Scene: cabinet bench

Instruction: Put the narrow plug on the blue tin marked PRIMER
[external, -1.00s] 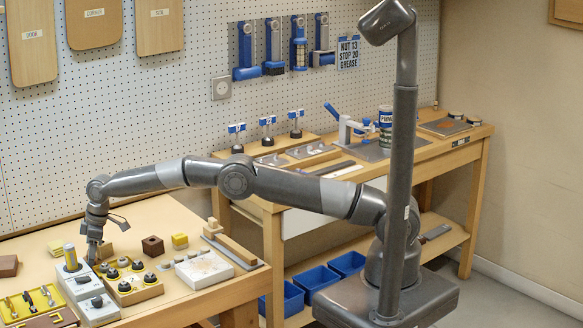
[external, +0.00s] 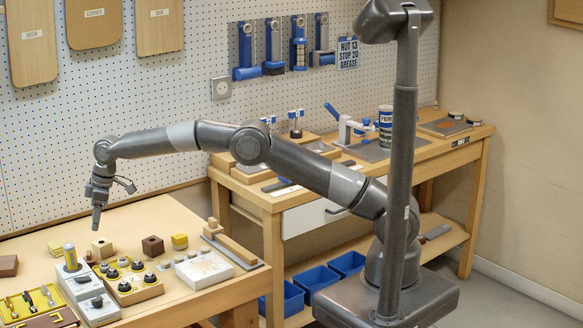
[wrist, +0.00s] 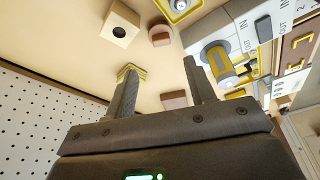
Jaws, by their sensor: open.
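The tin with a blue band reading "PRIM…" (external: 385,119) stands upright on the far bench, partly hidden by my column. My gripper (external: 96,228) is above the left table, far from the tin. In the wrist view my gripper (wrist: 158,66) is open with nothing between its fingers. The holed block also shows in the wrist view (wrist: 119,31). I cannot tell which piece is the narrow plug.
A grey block carrying a yellow-banded cylinder (external: 70,256) stands at the left. A dark brown block (external: 152,245) and a yellow block (external: 180,241) sit behind the tray. A white slab (external: 205,270) lies to its right. A blue-handled clamp (external: 345,125) stands left of the tin.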

